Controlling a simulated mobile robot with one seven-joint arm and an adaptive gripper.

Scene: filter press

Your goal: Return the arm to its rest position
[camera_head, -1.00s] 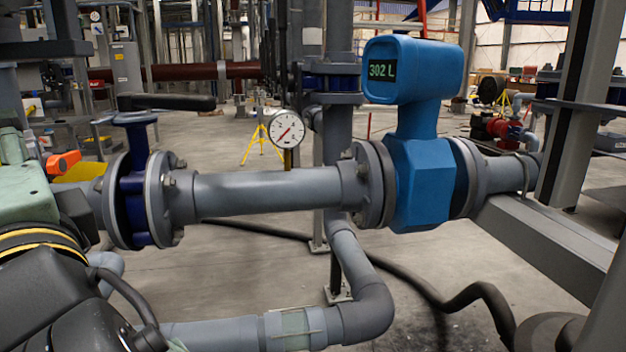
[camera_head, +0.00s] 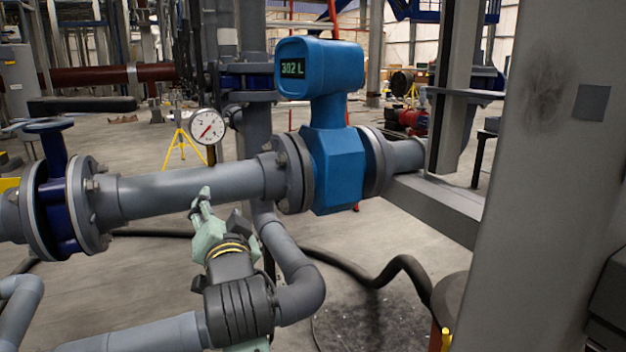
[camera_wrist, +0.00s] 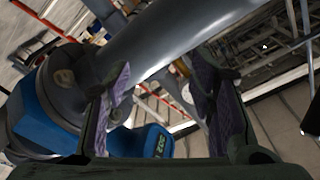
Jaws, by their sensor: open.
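My gripper (camera_head: 203,205) is in front of the grey horizontal pipe (camera_head: 180,188) in the head view, with its tips near the pipe's lower edge. My arm reaches up to it from the bottom middle of the picture. In the wrist view my gripper (camera_wrist: 162,100) has its two purple-padded fingers well apart, with nothing held between them. The pipe (camera_wrist: 165,42) crosses beyond the fingers there. I cannot tell whether any part of my gripper touches the pipe.
A blue flow meter (camera_head: 335,165) reading 302 L sits right of my gripper. A blue valve with a lever (camera_head: 62,195) stands left, and a pressure gauge (camera_head: 207,126) behind. A lower bent pipe (camera_head: 300,290) runs close to my arm. A grey column (camera_head: 555,200) fills the right.

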